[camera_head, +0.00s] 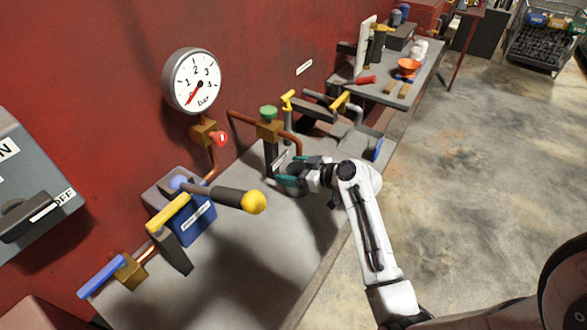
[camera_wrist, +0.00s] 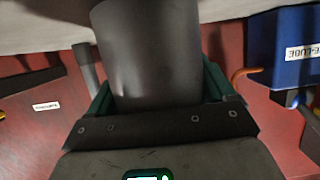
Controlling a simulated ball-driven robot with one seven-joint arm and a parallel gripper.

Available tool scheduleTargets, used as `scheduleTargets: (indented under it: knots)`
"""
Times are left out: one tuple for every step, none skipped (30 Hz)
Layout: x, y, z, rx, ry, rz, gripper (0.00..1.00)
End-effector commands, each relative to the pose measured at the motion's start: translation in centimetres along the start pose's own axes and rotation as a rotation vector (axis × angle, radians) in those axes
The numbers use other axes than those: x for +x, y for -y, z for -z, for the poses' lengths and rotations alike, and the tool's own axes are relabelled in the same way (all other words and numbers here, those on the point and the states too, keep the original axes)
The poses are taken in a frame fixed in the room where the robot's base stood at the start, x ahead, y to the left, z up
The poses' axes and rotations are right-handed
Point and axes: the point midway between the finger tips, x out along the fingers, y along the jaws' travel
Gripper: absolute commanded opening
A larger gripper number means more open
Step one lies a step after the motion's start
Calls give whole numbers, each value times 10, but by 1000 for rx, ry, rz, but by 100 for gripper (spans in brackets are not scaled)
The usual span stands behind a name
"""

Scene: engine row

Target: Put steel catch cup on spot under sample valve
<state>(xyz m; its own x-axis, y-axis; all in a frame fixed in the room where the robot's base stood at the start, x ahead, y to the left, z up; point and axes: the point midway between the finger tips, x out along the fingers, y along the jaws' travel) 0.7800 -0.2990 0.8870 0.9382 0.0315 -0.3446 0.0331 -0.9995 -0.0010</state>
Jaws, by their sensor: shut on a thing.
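The steel catch cup (camera_wrist: 150,50) is a dark grey cylinder between the teal fingers of my gripper (camera_wrist: 155,88) in the wrist view. In the head view my gripper (camera_head: 292,172) is shut on the cup (camera_head: 292,187), low over the grey bench beside the pipework; the cup is mostly hidden by the fingers. A brass valve with a green knob (camera_head: 268,113) on a copper pipe stands just up and left of the cup; I cannot tell for sure that it is the sample valve. The spot is not visible, and I cannot tell whether the cup touches the bench.
A pressure gauge (camera_head: 193,80) hangs on the red wall. A blue box (camera_head: 185,212) and a yellow-knobbed lever (camera_head: 254,202) stand left of my gripper. Yellow-handled valves (camera_head: 339,101) lie behind it. The bench front (camera_head: 245,270) is bare.

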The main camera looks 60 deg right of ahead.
Motion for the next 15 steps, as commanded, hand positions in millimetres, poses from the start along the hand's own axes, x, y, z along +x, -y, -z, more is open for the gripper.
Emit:
scheduleTargets:
  knots:
    - [0, 0, -2, -1, 0, -1, 45]
    - [1, 0, -2, -1, -1, -1, 45]
    - [1, 0, -2, -2, -1, -1, 45]
    - [1, 0, -2, -2, -1, -1, 45]
    - [1, 0, -2, -2, -1, -1, 45]
    - [1, 0, -2, -2, -1, -1, 45]
    - [1, 0, -2, -2, -1, -1, 45]
    - [1, 0, -2, -2, -1, -1, 45]
    - [1, 0, -3, -2, -1, -1, 45]
    - [1, 0, -4, -2, -1, -1, 45]
    - [2, 0, -5, -2, -1, -1, 45]
    - [2, 0, -6, -2, -1, -1, 45]
    - [2, 0, -5, -1, -1, 0, 85]
    - [2, 0, -4, -1, -1, -1, 88]
    - [2, 0, -4, -1, -1, 0, 92]
